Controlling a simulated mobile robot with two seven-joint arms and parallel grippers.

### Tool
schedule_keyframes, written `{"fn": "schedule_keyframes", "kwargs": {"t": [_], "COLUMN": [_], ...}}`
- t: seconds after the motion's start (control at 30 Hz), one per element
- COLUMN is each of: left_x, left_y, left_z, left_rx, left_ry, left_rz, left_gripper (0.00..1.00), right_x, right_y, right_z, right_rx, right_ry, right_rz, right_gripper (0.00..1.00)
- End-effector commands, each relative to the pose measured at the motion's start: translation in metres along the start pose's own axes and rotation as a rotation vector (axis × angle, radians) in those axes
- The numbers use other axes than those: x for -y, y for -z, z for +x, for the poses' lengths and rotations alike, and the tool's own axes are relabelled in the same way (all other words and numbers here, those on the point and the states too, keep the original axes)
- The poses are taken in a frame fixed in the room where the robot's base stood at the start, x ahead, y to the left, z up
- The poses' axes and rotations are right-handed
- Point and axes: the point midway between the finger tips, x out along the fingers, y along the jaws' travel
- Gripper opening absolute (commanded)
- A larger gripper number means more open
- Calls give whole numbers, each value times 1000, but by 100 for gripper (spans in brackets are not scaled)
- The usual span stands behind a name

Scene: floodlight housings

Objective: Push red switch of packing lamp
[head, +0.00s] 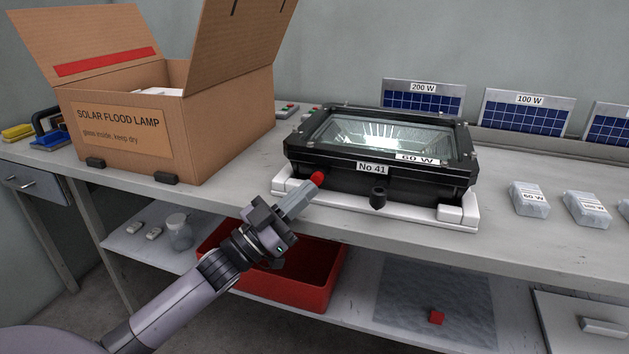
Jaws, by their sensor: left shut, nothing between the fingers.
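The flood lamp (378,176) has a black housing and a glass front, and is labelled 60 W and No 41. It lies face up in a white packing piece (430,219) on the bench. A small red switch (317,178) shows at the left of its front side. My left gripper (309,189) is shut and empty, with its fingertips right at the red switch. I cannot tell whether they touch it, and they partly hide that area. A black knob (378,196) sits further right on the front side. My right gripper is not in view.
An open cardboard box (205,130) stands left of the lamp. Small wrapped packs (529,199) lie to the right. Solar panels (423,99) stand behind. A small button box (287,111) is behind the lamp's left side. A red bin (318,292) is below the bench edge.

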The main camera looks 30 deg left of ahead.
Motion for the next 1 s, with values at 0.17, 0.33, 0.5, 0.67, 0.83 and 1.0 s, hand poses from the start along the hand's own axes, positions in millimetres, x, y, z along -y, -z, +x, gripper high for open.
{"fn": "schedule_keyframes", "kwargs": {"t": [0.17,0.33,0.5,0.67,0.83,1.0], "left_x": [0,0,0,1,4,5], "left_y": [0,0,0,-1,-4,-5], "left_z": [0,0,0,2,6,6], "left_rx": [0,0,0,0,-1,0], "left_ry": [0,0,0,0,0,0], "left_rz": [0,0,0,0,0,0], "left_gripper": [0,0,0,0,0,0], "right_x": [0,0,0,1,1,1], "right_y": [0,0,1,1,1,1], "right_z": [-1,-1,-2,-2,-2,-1], "right_rx": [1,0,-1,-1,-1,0], "right_ry": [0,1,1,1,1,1], "right_rz": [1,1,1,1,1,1], "right_gripper": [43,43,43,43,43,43]}}
